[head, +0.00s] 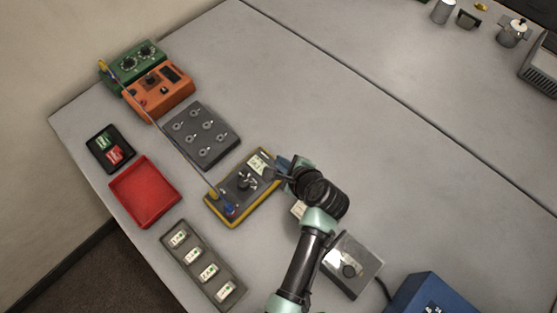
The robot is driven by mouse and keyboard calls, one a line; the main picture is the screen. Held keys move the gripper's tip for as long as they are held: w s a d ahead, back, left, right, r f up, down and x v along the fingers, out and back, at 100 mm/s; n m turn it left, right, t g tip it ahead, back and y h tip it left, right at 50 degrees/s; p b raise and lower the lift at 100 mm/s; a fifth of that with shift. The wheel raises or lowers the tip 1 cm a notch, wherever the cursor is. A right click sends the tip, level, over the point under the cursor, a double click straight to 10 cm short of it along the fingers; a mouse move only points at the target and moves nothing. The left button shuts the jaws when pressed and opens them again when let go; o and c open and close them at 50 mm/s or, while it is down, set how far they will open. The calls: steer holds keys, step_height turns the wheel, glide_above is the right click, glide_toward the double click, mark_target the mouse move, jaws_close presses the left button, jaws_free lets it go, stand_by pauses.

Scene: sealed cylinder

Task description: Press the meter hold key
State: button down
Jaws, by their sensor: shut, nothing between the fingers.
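The meter (239,197) is a dark unit with a yellow rim, lying on the table at the picture's middle. It has a pale display (258,162), a dark dial (247,181) and blue and yellow plugs at its lower left end. My gripper (272,173) is shut and empty, at the right side of the meter near the display end. It covers part of the meter's upper right face. I cannot make out the hold key, and I cannot tell whether the fingertips touch the meter.
A grey panel with several knobs (202,136) lies to the upper left, with orange (158,92) and green (137,60) units beyond. A red tray (145,192) and a dark strip of modules (203,265) lie left. A grey box (351,265) and blue box (431,295) stand lower right.

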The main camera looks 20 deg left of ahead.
steer(key=shift+f, duration=0.1)
steer(key=shift+f, duration=0.35)
steer(key=shift+f+b, duration=0.35)
steer(key=shift+f, duration=0.05)
stand_by(0.6)
stand_by(0.3)
steer(key=shift+r+p, duration=0.8)
steer(key=shift+p, duration=0.15)
steer(key=shift+r, duration=0.1)
step_height(320, 180, up, 5)
steer(key=p, duration=0.5)
